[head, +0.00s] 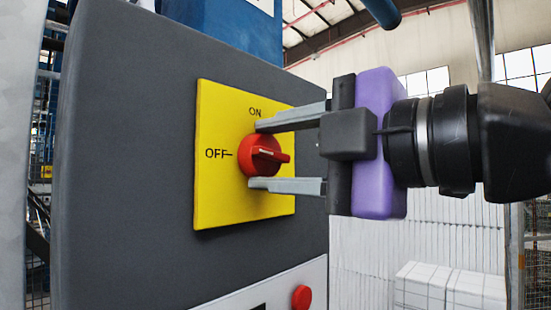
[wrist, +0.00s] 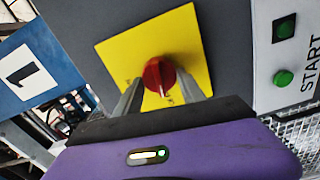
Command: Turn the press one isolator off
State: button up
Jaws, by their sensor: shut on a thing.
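The isolator's red knob (head: 260,156) sits on a yellow plate (head: 215,205) with ON above it and OFF to its left. Its raised ridge lies about level, in line with the OFF mark. The knob (wrist: 159,74) also shows in the wrist view, with a small pale mark at its lower end, on the side of the lower lettering. My gripper (head: 256,156) is shut on the knob, one grey finger above and one below. The fingers (wrist: 168,98) flank the knob in the wrist view. The exact contact is partly hidden.
The plate is on a dark grey cabinet (head: 120,150). A red button (head: 301,297) is on a pale panel below. In the wrist view, a green button (wrist: 284,78) labelled START is at the right, and a blue sign with a 1 (wrist: 32,75) is at the left.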

jog(key=shift+f+n, duration=0.1)
jog(key=shift+n, duration=0.6)
jog(key=o, duration=1.4)
jog(key=shift+c, duration=0.2)
jog(key=b+v, duration=0.2)
jog(key=v, duration=0.5)
jog(key=shift+s+d, duration=0.3)
